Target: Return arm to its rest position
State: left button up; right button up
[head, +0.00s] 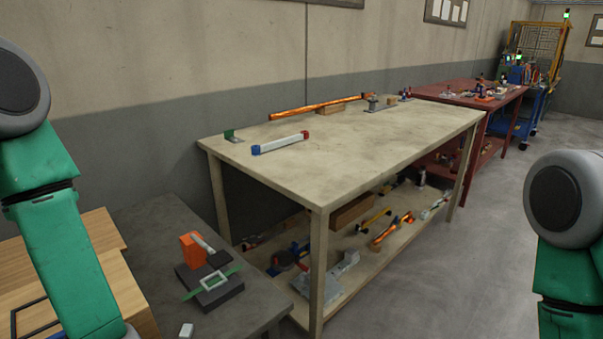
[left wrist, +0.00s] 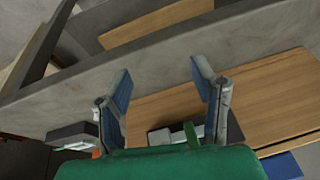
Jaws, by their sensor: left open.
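My left arm (head: 62,225) comes in along the left edge of the head view; its gripper is out of that view. In the left wrist view my left gripper (left wrist: 160,82) is open, its two blue-padded fingers apart with nothing between them. Behind the fingers are a grey surface edge and light wooden boards. My right arm (head: 567,245) shows at the right edge of the head view, with its lower part cut off. The right gripper is not in view.
A low grey table (head: 150,225) at the left holds a dark fixture (head: 208,287) with an orange block (head: 193,250). Wooden boxes (head: 105,235) stand beside my left arm. A large beige table (head: 350,145) stands ahead. Open floor (head: 450,270) lies at the right.

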pick_arm(q)
jog(key=s+d+f+m+g+h, duration=0.1)
jog(key=s+d+f+m+h, duration=0.1)
jog(key=s+f+m, duration=0.35)
jog(key=s+d+f+m+g+h, duration=0.1)
jog(key=s+f+m+h, duration=0.15)
jog(key=s, duration=0.65)
jog(key=shift+m+t+y, duration=0.3)
jog(key=shift+m+y, duration=0.15)
jog(key=shift+m, duration=0.15)
jog(key=f+b, duration=0.1)
jog(key=w+f+b, duration=0.1)
jog(key=f+b, duration=0.1)
jog(key=w+d+f+b, duration=0.1)
jog(key=f+b, duration=0.1)
jog(key=shift+w, duration=0.1)
jog(key=shift+o, duration=0.7)
jog(key=shift+w+d+f+b, duration=0.15)
jog(key=shift+w+f+b, duration=0.1)
jog(key=shift+b, duration=0.2)
jog(key=shift+r, duration=0.1)
